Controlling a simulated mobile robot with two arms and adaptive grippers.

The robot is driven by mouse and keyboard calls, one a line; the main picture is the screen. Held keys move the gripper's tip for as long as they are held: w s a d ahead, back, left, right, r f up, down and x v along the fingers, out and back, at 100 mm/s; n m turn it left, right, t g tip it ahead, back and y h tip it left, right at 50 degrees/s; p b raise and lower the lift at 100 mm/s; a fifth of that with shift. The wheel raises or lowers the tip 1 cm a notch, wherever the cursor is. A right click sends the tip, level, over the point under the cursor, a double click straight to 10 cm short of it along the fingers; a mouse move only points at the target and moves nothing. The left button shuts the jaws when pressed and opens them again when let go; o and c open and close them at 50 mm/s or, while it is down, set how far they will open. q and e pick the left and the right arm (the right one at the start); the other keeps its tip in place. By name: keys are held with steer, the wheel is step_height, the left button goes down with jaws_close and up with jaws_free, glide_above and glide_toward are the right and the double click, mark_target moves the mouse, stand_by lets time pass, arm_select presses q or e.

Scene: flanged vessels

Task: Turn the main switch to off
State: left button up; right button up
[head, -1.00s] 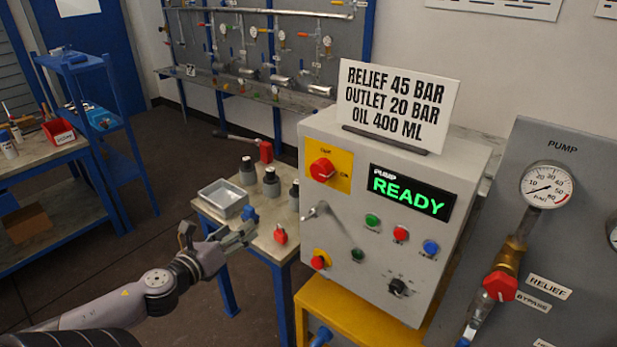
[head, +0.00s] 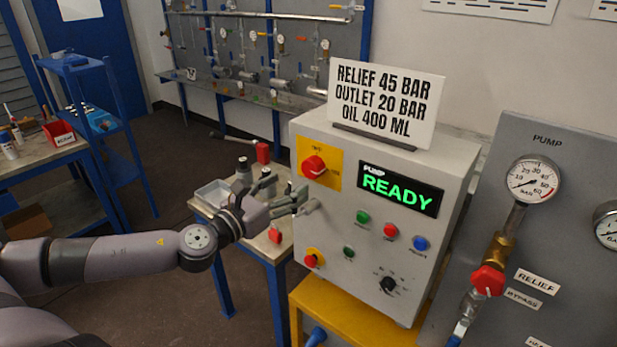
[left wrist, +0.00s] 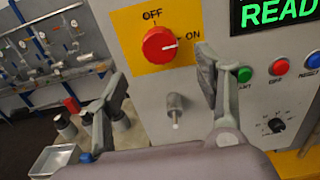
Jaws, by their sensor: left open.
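The main switch is a red rotary knob (head: 313,167) on a yellow plate at the upper left of the grey pump panel. In the left wrist view the red knob (left wrist: 160,45) has its white pointer mark toward ON at the right; OFF is printed above it. My left gripper (head: 296,194) is open and empty, just left of the panel and below the knob in the head view. In the left wrist view its two fingers (left wrist: 158,88) stand apart, with the knob above and between them, untouched. My right gripper does not show.
A key-like grey stub (left wrist: 175,108) sticks out below the knob. The panel (head: 340,230) also carries buttons, a green READY display (head: 400,188) and a sign (head: 387,103) on top. A small table (head: 262,248) with dark-capped bottles and a tray stands behind my left gripper.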

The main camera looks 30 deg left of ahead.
mark_target(309, 171)
arm_select(q)
steer(key=w, duration=0.3)
steer(key=shift+w+r, duration=0.1)
steer(key=shift+r, duration=0.1)
steer(key=shift+w+p, duration=0.45)
steer(key=shift+w, duration=0.25)
steer(key=shift+w+d+p, duration=0.2)
steer(key=shift+w+p, duration=0.4)
steer(key=shift+w, duration=0.6)
steer(key=shift+w+d+f, duration=0.15)
steer(key=shift+w+f, duration=0.1)
steer(key=shift+w, duration=0.45)
steer(key=shift+c, duration=0.5)
steer(key=c, duration=1.1)
